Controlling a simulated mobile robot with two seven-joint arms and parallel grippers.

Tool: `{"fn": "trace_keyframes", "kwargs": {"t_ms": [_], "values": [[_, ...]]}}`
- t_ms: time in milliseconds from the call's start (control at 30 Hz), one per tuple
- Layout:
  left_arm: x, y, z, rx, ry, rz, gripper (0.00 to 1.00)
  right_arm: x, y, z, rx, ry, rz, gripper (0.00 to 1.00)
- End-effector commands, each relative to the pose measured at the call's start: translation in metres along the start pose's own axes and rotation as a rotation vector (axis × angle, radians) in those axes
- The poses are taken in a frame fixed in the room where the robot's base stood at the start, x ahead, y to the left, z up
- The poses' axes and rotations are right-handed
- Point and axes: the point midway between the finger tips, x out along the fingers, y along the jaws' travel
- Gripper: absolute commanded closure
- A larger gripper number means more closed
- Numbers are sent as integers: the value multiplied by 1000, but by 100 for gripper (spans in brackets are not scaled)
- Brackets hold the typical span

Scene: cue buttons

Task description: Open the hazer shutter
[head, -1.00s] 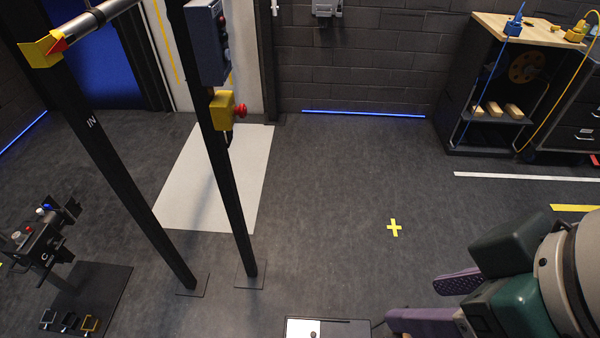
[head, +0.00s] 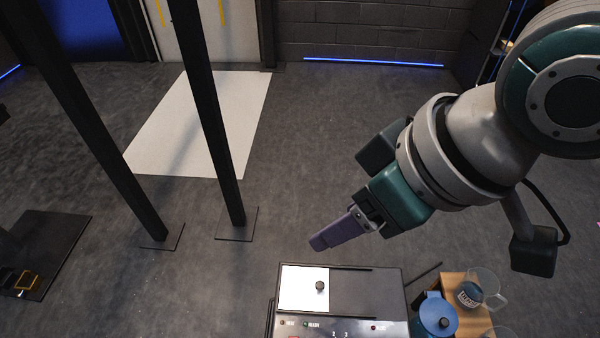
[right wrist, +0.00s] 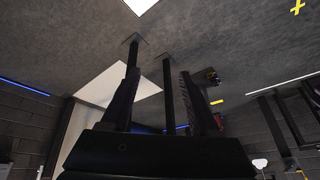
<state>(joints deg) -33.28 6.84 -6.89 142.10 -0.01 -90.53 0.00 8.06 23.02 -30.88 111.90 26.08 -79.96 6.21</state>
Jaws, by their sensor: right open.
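The hazer (head: 372,294) is a dark box at the bottom of the head view, partly cut off by the frame edge. On its top, a white plate with a small dark knob (head: 319,286) lies at the left between dark rails; it looks like the shutter. A bare dark panel lies right of the plate. My right gripper (head: 318,243) is above and beyond the box's back edge, apart from the knob, with purple fingers pointing left. The fingers overlap in the head view. In the right wrist view the gripper (right wrist: 156,85) is open and empty. My left gripper is not in view.
A wooden surface right of the hazer holds a blue lidded pot (head: 436,316) and a glass jug (head: 482,288). Two dark posts (head: 212,130) stand at the left. A white floor panel (head: 205,125) lies behind them.

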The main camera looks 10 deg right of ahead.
Motion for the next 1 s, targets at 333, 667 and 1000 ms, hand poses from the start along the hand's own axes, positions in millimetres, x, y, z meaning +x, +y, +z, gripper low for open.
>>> {"fn": "trace_keyframes", "kwargs": {"t_ms": [333,667,1000], "values": [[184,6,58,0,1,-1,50,179,42,60,-23,-20,19,38],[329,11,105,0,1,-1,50,312,88,107,-7,-39,54,38],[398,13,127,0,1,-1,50,372,118,127,19,-45,83,38]]}}
